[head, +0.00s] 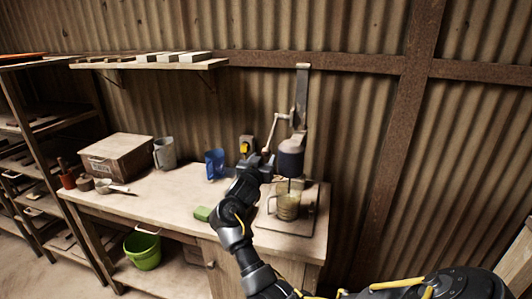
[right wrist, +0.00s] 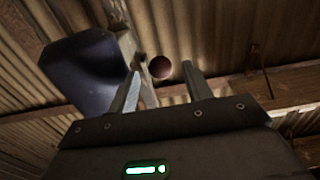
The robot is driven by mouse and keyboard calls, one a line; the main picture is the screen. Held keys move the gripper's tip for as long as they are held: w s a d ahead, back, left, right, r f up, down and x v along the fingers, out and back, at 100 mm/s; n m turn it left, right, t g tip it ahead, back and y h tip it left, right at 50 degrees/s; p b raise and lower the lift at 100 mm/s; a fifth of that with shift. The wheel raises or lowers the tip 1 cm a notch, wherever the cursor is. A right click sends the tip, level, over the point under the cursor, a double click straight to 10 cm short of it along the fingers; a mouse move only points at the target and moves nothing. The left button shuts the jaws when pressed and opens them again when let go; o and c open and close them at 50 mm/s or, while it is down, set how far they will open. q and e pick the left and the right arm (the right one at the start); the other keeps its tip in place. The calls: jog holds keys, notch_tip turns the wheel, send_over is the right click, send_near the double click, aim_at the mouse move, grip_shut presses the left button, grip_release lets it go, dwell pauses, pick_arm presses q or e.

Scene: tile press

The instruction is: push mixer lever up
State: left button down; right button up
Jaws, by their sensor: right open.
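The mixer stands at the right end of the workbench, with a dark motor head (head: 291,160) on a grey upright column (head: 301,95). Its thin lever (head: 272,133) slants down and left from the column. My right gripper (head: 259,158) is open, near the lever's low end and left of the motor head. In the right wrist view a round reddish-brown knob (right wrist: 160,67) shows in the gap between the open fingertips (right wrist: 161,70); I cannot tell whether they touch it. The dark mixer head (right wrist: 85,72) is at left there. A metal container (head: 287,205) stands below the mixer head. My left gripper is out of view.
A blue object (head: 214,164), a grey jug (head: 165,153) and a brown box (head: 116,158) stand on the workbench (head: 180,190). A green block (head: 202,213) lies by my right forearm. A yellow-and-dark box (head: 246,144) is behind the gripper. A shelf (head: 150,64) hangs above.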

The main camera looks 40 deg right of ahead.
aim_at(265, 155)
jog(key=shift+p+x, duration=0.3)
jog(key=shift+x, duration=2)
grip_shut()
